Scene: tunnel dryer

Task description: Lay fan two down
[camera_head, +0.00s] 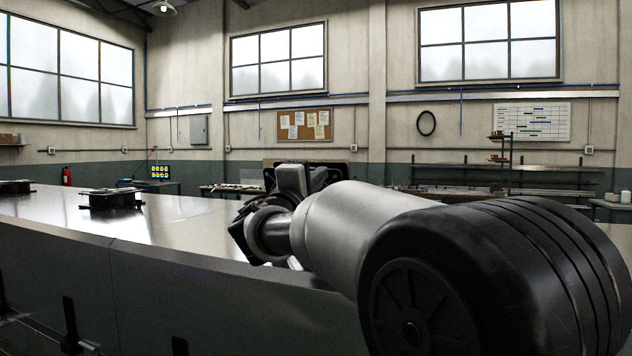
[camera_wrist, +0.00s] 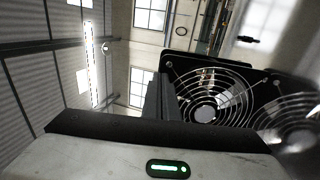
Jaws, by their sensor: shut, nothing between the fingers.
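A fan with a square black frame and a round wire guard (camera_wrist: 207,103) stands close to my gripper, just right of the fingers in the wrist view. In the head view only part of its black frame (camera_head: 325,172) shows behind my wrist, upright on the steel surface. A second, paler guard at the wrist view's right edge looks like its reflection in the steel. My gripper (camera_wrist: 160,88) is shut and empty beside the fan; I cannot tell whether it touches it. No label shows which fan is fan two.
The steel dryer top (camera_head: 165,225) stretches to the left. A low black fan unit (camera_head: 111,198) lies flat on it, and another (camera_head: 16,187) lies at the left edge. The steel between the near unit and my wrist is clear. Benches and shelves stand along the far wall.

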